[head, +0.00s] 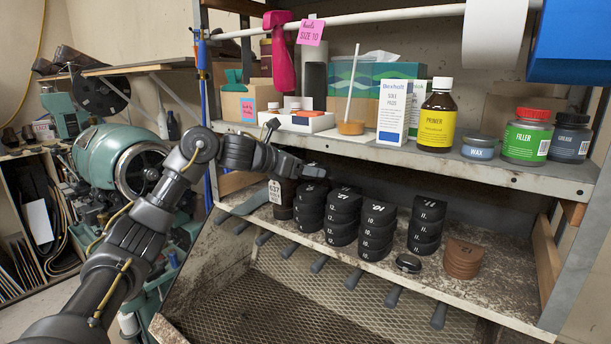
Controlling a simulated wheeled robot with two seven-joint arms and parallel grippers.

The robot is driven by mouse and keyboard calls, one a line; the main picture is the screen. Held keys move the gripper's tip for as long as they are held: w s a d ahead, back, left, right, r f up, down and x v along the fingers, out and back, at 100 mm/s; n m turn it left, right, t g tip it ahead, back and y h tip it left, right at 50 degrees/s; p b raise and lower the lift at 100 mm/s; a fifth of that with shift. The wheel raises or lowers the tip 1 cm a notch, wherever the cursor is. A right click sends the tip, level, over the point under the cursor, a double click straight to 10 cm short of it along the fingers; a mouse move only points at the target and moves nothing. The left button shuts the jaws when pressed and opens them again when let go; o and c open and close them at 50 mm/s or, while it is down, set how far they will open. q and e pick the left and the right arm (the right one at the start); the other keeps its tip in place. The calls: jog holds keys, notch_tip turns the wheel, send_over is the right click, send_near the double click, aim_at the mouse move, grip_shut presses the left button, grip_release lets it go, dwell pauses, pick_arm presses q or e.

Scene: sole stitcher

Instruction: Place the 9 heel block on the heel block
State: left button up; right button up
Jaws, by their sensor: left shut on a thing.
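My left gripper (301,169) reaches in from the left, under the upper shelf and above the leftmost stack. It is shut on a small dark block (316,172), which blends with the dark fingers; no number on it is readable. Below stand several stacks of black, D-shaped heel blocks with white numbers: the leftmost stack (310,210), a second stack (343,218), a third (377,232) that seems marked 10, and a fourth (426,226) that seems marked 11. A single low black piece (408,263) lies in front, between the third and fourth stacks. My right gripper is not in view.
A dark bottle labelled 637 (281,197) stands left of the stacks, close to my gripper. A brown stack (463,258) stands at right. The upper shelf (380,153) overhangs closely, holding a primer bottle (436,118) and jars. The lower shelf's right end (505,285) is free.

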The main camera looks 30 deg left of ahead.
aim_at(306, 189)
pick_arm(q)
notch_tip(306, 189, down, 2)
jog(key=shift+s+p, duration=0.1)
jog(key=shift+p, duration=0.85)
jog(key=shift+a+f, duration=0.1)
jog(key=shift+f, duration=0.65)
jog(key=shift+f, duration=0.1)
jog(key=o, duration=0.8)
